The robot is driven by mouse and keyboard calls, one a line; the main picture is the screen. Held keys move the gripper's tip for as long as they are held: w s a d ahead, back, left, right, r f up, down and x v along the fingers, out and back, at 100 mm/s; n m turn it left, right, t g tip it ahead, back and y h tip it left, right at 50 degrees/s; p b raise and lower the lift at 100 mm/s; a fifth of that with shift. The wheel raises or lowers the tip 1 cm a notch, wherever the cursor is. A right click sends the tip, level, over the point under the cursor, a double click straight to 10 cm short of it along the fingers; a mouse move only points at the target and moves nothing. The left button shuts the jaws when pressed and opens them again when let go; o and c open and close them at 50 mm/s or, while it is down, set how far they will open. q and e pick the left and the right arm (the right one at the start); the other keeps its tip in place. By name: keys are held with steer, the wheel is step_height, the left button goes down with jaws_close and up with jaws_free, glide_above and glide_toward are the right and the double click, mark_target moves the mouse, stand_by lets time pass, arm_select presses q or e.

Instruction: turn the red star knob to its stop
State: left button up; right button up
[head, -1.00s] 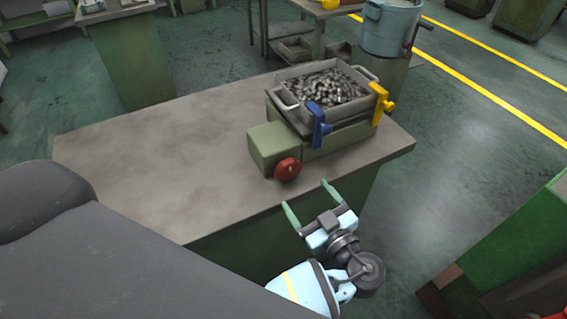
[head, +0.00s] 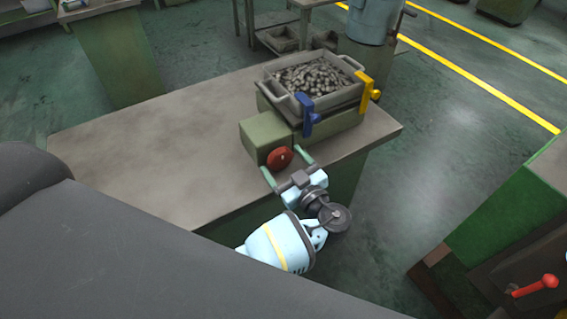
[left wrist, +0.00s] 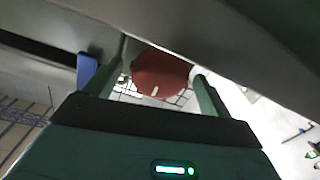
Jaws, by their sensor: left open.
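The red star knob (head: 280,157) sits on the front face of a green box (head: 263,136) on the workbench. It also shows in the left wrist view (left wrist: 160,76), with a pale mark near its edge. My left gripper (head: 285,160) is open, its two green fingers pointing at the knob. In the left wrist view the fingers (left wrist: 152,84) lie on either side of the knob, with gaps visible. I cannot tell how far the fingertips reach past its face. My right gripper is not in view.
A grey tray of metal parts (head: 312,78) stands on the machine, with a blue clamp (head: 307,113) and a yellow clamp (head: 366,90) at its front. The bench top (head: 150,140) is clear to the left. A green cabinet with a red lever (head: 536,286) stands at right.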

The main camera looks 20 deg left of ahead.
arm_select(q)
steer(key=shift+a, duration=0.1)
steer(key=c, duration=1)
steer(key=shift+m, duration=0.3)
steer(key=m, duration=0.3)
steer(key=shift+m, duration=1.8)
